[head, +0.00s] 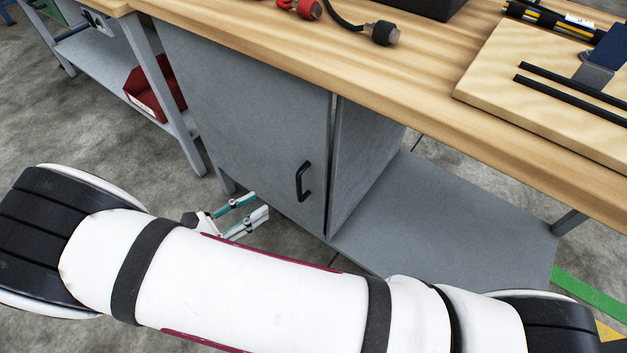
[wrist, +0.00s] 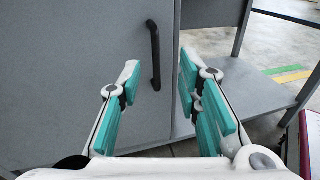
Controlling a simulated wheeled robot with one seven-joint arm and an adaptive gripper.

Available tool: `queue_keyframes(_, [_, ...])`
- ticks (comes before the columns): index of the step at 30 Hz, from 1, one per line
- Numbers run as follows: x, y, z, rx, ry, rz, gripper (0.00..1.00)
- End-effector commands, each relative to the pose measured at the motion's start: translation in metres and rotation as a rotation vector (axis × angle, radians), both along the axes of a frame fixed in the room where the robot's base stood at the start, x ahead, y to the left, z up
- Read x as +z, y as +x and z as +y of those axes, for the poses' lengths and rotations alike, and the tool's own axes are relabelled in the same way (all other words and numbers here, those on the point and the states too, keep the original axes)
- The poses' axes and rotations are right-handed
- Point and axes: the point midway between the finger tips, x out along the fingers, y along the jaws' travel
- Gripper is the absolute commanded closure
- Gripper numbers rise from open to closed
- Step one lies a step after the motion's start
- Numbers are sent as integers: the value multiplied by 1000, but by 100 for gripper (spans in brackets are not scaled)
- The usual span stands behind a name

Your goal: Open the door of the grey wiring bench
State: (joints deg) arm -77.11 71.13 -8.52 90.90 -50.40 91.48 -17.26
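The grey wiring bench has a wooden top (head: 420,85) and a grey cabinet under it. Its door (head: 245,110) looks closed or nearly so, with a narrow dark line along its right edge. A black bar handle (head: 303,181) stands upright near that edge. In the wrist view the handle (wrist: 154,55) is ahead of my gripper (wrist: 158,78), between the fingertips in the picture and apparently beyond them. My gripper is open and empty, its teal-padded fingers wide apart. In the head view my gripper (head: 250,211) is partly hidden behind my white arm, left of and below the handle.
A grey lower shelf (head: 450,225) extends right of the cabinet. A red bin (head: 150,95) sits on another bench's shelf at the left. Cables with connectors (head: 384,33) and a wooden board (head: 545,95) lie on the top. Grey floor is clear in front.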

Motion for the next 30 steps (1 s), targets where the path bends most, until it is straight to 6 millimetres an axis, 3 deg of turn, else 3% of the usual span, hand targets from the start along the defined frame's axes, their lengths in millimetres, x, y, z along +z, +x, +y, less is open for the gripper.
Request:
queue_keyframes(1, [-15,-4,5,31,-28,-4,68])
queue_keyframes(3, [-25,-7,9,58,-55,-10,68])
queue_keyframes(10, [-30,-3,5,79,-75,-14,68])
queue_keyframes(30, [-31,72,-83,76,-73,-14,68])
